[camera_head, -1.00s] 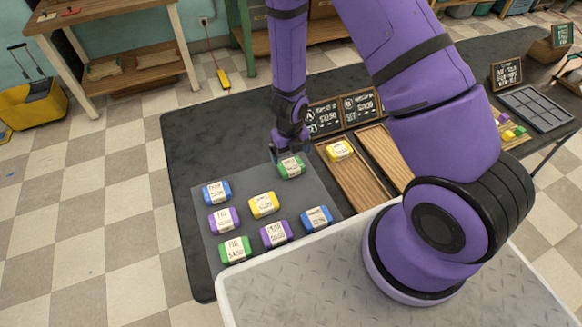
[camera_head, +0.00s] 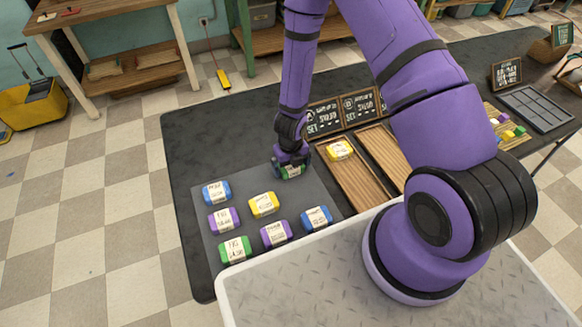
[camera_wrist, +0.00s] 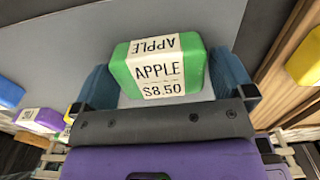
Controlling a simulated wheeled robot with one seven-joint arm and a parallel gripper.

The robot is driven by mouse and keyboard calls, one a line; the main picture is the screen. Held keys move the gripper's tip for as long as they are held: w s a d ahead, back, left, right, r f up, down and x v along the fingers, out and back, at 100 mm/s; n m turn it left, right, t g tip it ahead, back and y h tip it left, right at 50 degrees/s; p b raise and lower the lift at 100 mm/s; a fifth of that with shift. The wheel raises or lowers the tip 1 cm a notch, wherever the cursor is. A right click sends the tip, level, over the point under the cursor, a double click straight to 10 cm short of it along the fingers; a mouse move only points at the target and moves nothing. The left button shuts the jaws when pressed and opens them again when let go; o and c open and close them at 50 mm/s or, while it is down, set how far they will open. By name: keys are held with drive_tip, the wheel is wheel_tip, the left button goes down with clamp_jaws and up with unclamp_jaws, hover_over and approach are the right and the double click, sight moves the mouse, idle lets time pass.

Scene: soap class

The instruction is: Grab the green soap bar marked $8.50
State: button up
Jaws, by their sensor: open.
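The green soap bar (camera_wrist: 158,68) has a cream label reading APPLE $8.50 in the wrist view. It lies on the grey mat (camera_head: 205,184), and in the head view the bar (camera_head: 291,173) is mostly covered by my gripper (camera_head: 290,170). My gripper (camera_wrist: 165,85) is open, with one blue finger on each side of the bar. The right finger is very near the bar's right end. I cannot tell whether either finger touches it. Another green bar (camera_head: 235,249) lies at the mat's front left.
Blue (camera_head: 216,192), purple (camera_head: 224,219) and yellow (camera_head: 263,205) bars lie on the mat nearby. A wooden tray (camera_head: 352,185) with a yellow bar (camera_head: 340,149) stands just right. Chalkboard signs (camera_head: 324,116) stand behind. The black table's left part is clear.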

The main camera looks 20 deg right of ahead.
drive_tip(key=shift+f, duration=0.1)
drive_tip(key=c, duration=0.8)
drive_tip(key=shift+r, duration=0.2)
